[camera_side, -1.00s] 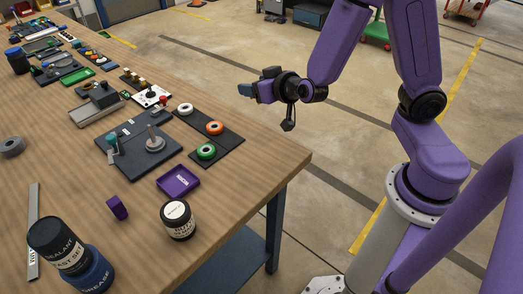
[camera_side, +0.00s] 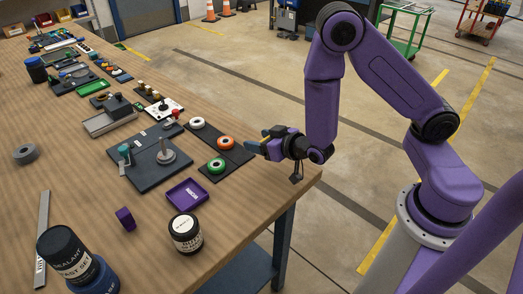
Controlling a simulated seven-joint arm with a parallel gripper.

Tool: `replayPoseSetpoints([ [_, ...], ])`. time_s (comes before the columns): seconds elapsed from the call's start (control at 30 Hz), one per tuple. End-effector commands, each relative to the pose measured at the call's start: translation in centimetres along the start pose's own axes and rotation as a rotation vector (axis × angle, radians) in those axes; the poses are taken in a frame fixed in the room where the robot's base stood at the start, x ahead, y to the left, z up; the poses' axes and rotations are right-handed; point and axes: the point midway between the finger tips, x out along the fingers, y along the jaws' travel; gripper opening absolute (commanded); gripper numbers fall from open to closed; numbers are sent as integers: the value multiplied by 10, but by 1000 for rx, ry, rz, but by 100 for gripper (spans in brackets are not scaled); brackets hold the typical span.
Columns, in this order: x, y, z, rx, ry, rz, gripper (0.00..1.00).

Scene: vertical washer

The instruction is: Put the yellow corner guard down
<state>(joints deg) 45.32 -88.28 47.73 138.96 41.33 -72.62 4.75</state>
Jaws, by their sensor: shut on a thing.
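My gripper (camera_side: 262,146) is at the table's right edge, pointing left, close to the dark panel with coloured rings. Its teal fingers are shut on a small yellow piece, the yellow corner guard (camera_side: 265,133), of which only a sliver shows at the fingers' upper side. The rest of the guard is hidden by the fingers or too small to make out. I cannot tell how high the gripper is above the table.
The dark panel (camera_side: 236,154) bears white, orange and green rings. A grey plate with a post (camera_side: 170,178), a purple tray (camera_side: 187,193) and a black jar (camera_side: 186,234) stand nearby. Bare wooden table (camera_side: 85,180) lies at left.

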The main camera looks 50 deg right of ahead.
Motion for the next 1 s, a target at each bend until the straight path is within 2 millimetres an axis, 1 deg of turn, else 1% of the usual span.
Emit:
replayPoseSetpoints([
  [0.2, 8, 0, 21, -3, -3, 1, 34],
  [0.33, 12, 0, 30, -1, -2, 1, 34],
  [0.7, 13, 0, 33, 0, -1, 0, 34],
  [1.0, 16, 0, 41, -3, -4, 1, 34],
])
